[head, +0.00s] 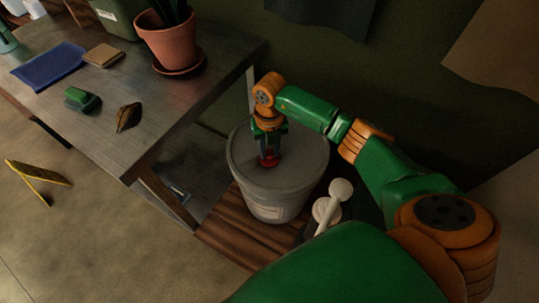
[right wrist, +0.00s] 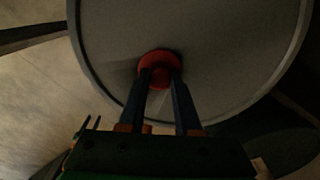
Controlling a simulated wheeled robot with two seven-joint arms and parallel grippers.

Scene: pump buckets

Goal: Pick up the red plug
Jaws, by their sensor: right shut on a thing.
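The red plug (head: 268,162) is on the grey lid (head: 305,155) of a bucket (head: 268,199), near the middle of the lid. My right gripper (head: 268,155) points down over the lid with its fingers at the plug. In the right wrist view, the right gripper (right wrist: 160,80) has its two fingers on either side of the red plug (right wrist: 160,60), shut on it. The plug's wide round part shows beyond the fingertips against the lid (right wrist: 225,50). I cannot tell whether it is seated in the lid or lifted slightly.
The bucket stands on a wooden board (head: 232,232). A white pump-like part (head: 328,208) is just right of it. A metal table (head: 130,125) at left carries a potted plant (head: 167,42), a blue cloth (head: 48,66) and small items.

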